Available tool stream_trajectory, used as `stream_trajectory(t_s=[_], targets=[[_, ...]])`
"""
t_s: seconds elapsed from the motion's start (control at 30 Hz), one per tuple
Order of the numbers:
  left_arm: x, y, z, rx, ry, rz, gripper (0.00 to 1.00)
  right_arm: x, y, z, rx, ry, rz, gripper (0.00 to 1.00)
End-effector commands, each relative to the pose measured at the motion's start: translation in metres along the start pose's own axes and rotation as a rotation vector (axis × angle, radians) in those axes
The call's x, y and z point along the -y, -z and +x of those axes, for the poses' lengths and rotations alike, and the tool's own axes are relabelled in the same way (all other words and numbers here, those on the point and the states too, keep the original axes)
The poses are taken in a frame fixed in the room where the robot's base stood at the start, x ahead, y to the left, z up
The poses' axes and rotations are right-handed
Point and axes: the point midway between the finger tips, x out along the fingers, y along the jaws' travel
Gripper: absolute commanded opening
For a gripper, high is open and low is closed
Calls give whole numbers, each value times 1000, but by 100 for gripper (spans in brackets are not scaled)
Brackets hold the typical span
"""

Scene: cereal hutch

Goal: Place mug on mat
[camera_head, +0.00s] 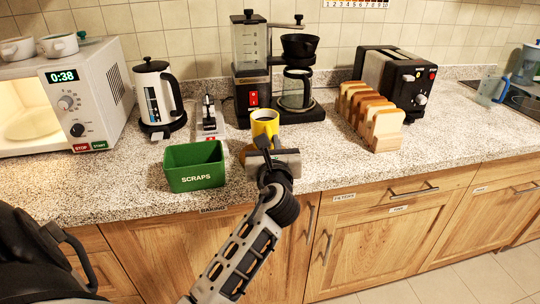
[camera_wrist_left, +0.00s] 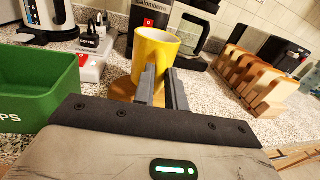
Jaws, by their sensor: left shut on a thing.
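The yellow mug (camera_head: 265,124) is upright at the counter front, before the coffee maker; it also shows in the wrist view (camera_wrist_left: 154,50). My left gripper (camera_head: 264,148) reaches it from the front. Its two fingers (camera_wrist_left: 164,88) are shut on the mug, at its near side, and hide the handle. A tan mat (camera_wrist_left: 122,88) shows under and left of the mug in the wrist view. In the head view, the gripper and mug mostly cover it. I cannot tell whether the mug's base touches the mat. My right gripper is not in view.
A green scraps bin (camera_head: 194,167) stands close left of the gripper. A bread rack (camera_head: 385,130) and toaster (camera_head: 397,78) stand right. Counter right of the mug is clear.

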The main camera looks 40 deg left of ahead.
Motion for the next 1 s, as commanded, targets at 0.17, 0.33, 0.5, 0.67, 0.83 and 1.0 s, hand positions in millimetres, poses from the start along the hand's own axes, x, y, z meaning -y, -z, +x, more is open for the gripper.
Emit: stream_trajectory(t_s=[0.17, 0.33, 0.5, 0.67, 0.83, 1.0], targets=[[-2, 22, -1, 0, -1, 3, 0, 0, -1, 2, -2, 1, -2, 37], [-2, 24, -1, 2, -1, 1, 0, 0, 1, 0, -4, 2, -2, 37], [-2, 24, -1, 2, -1, 2, 0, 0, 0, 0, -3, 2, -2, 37], [-2, 29, -1, -3, -2, 2, 27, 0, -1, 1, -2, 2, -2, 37], [-2, 29, -1, -4, -2, 2, 35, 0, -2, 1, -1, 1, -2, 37], [-2, 26, -1, -3, -2, 1, 35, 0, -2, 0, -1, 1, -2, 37]])
